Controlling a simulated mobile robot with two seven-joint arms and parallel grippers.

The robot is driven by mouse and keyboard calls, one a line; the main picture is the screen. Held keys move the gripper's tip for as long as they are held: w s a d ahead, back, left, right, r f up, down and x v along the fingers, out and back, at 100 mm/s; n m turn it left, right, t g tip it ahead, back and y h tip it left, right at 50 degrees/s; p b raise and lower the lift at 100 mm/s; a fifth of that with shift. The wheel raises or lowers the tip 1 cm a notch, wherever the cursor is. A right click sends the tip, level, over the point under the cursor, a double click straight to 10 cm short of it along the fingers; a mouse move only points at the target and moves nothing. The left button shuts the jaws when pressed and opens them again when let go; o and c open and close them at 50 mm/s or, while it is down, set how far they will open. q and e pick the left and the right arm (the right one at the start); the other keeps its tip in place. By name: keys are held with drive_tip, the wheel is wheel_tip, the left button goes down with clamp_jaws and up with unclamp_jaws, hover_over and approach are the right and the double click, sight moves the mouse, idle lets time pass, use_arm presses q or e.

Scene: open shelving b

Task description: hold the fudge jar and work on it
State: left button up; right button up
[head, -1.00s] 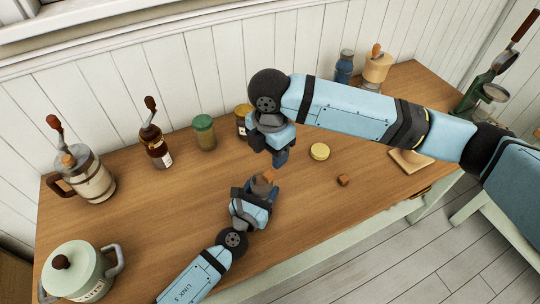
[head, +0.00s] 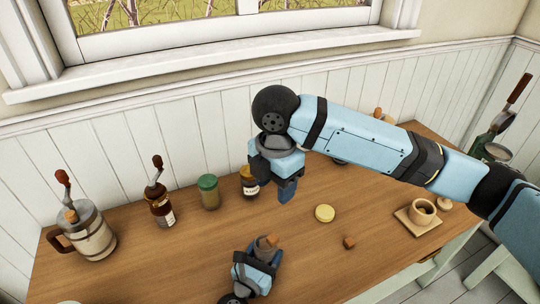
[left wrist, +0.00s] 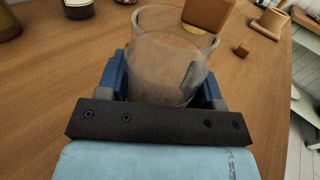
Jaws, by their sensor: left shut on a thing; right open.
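The fudge jar (left wrist: 165,60) is a clear open glass. My left gripper (left wrist: 168,88) is shut around its sides, as the left wrist view shows. In the head view my left gripper (head: 258,262) and the jar (head: 261,248) are low over the front of the table. A brown fudge cube (left wrist: 208,14) shows at the jar's far rim; I cannot tell whether it is inside. A yellow round lid (head: 324,213) lies on the table to the right. My right gripper (head: 287,194) is open, empty, pointing down above and behind the jar.
A green-lidded jar (head: 208,192) and a dark amber jar (head: 249,182) stand at the back by the wall. A bottle with a crank (head: 160,206) and a jug (head: 88,236) stand left. A cup (head: 423,211) sits on a wooden board at right. The table's left middle is clear.

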use_arm(q)
drive_tip(key=o, duration=1.1)
drive_tip(key=shift+o, duration=0.2)
drive_tip(key=shift+s, duration=0.1)
drive_tip(key=v, duration=1.2)
